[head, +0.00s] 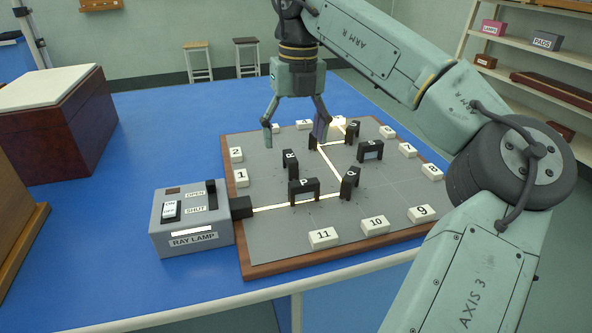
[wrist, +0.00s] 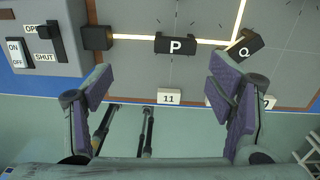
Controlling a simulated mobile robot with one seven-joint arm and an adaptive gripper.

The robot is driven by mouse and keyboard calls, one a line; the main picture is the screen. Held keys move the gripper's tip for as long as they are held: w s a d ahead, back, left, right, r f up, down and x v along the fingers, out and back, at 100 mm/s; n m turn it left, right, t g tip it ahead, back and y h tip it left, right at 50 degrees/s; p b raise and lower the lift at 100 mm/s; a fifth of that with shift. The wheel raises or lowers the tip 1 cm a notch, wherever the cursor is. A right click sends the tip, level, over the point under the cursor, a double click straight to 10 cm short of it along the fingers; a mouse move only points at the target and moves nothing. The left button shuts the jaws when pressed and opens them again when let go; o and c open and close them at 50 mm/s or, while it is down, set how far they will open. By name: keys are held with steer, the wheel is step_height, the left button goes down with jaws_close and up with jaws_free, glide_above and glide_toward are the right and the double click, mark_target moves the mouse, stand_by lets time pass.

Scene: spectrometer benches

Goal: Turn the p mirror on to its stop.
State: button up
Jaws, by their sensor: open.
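The P mirror (head: 304,188) is a dark upright block with a white letter, standing on the grey board near the ray lamp. It also shows in the wrist view (wrist: 175,45), with its long side roughly along the light line. The light line runs from the lamp's black nozzle (wrist: 96,38) past P to the Q mirror (wrist: 243,48), then turns away up the picture. My gripper (head: 295,131) is open and empty, raised above the board. In the wrist view its fingers (wrist: 160,88) are spread apart below P in the picture, touching nothing.
The ray lamp (head: 190,222) stands at the board's left. Other dark mirrors, such as R (head: 290,163), stand on the board (head: 262,180). White numbered blocks, such as 11 (head: 323,238), line its edge.

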mark_target(304, 182)
steer(key=shift+m, duration=0.3)
steer(key=f, duration=0.3)
steer(key=d+f, duration=0.1)
steer(key=f, duration=0.3)
steer(key=d+f+p, duration=0.1)
steer(key=f, duration=0.2)
steer(key=shift+w+f, duration=0.15)
steer(key=shift+f, duration=0.05)
steer(key=c, duration=1.2)
steer(key=shift+o, duration=0.2)
